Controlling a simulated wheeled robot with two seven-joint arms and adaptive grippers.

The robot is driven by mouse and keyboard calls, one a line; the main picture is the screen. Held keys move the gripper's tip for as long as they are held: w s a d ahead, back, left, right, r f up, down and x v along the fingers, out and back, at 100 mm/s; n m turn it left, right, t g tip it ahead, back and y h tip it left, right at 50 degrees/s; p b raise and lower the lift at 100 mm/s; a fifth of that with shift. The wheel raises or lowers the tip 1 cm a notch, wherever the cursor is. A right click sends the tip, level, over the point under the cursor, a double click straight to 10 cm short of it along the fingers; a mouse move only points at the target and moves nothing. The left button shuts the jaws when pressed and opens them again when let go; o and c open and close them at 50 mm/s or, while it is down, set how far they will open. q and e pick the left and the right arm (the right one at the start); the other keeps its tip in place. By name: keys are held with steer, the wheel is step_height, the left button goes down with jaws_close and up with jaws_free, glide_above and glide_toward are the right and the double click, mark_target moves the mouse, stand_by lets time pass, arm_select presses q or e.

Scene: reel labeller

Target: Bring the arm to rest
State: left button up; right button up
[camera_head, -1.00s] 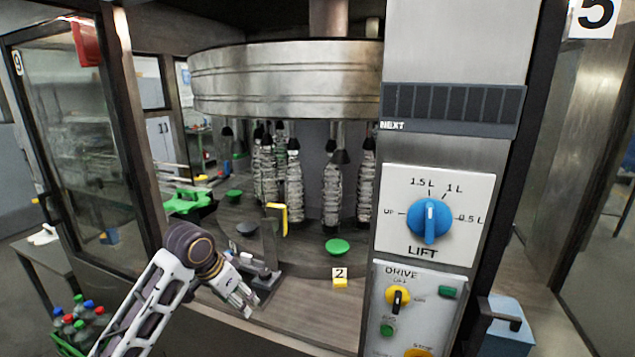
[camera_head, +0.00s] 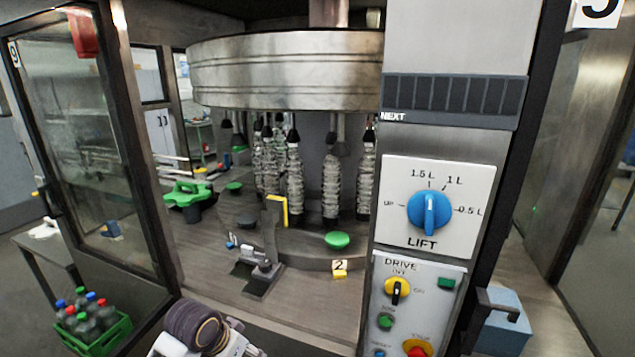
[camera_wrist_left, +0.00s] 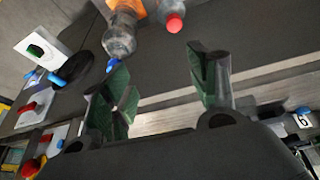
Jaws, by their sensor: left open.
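My left arm shows at the bottom edge of the head view, low in front of the machine, with its wrist joint below the bed. The left gripper's fingers are cut off or hidden there. In the left wrist view my left gripper (camera_wrist_left: 162,88) is open, its two green-padded fingers spread apart with nothing between them. A clear bottle (camera_wrist_left: 120,35) with an orange label and a red cap (camera_wrist_left: 174,22) lie beyond the fingers, apart from them. My right gripper is in neither view.
The labeller's carousel (camera_head: 285,75) holds several bottles above the bed. The control panel (camera_head: 418,305) is at the right. A green crate (camera_head: 100,340) of bottles stands at lower left, near the open glass door (camera_head: 85,150).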

arm_select(q)
steer(key=s+a+f+n+y, duration=0.15)
steer(key=s+f, duration=0.25)
steer(key=s, duration=0.4)
steer(key=s+a+f+n+y, duration=0.1)
steer(key=s+a+f+n, duration=0.2)
steer(key=s, duration=0.5)
step_height(320, 180, down, 35)
steer(key=s+m+g+b, duration=0.2)
steer(key=s, duration=0.1)
steer(key=s+a+f+b, duration=0.1)
steer(key=s+a+f, duration=0.1)
steer(key=s+f, duration=0.9)
steer(key=s+a+f+g+b, duration=0.1)
steer(key=s+a+f, duration=0.1)
steer(key=s+f, duration=0.9)
steer(key=shift+a+f, duration=0.15)
steer(key=shift+f, duration=0.05)
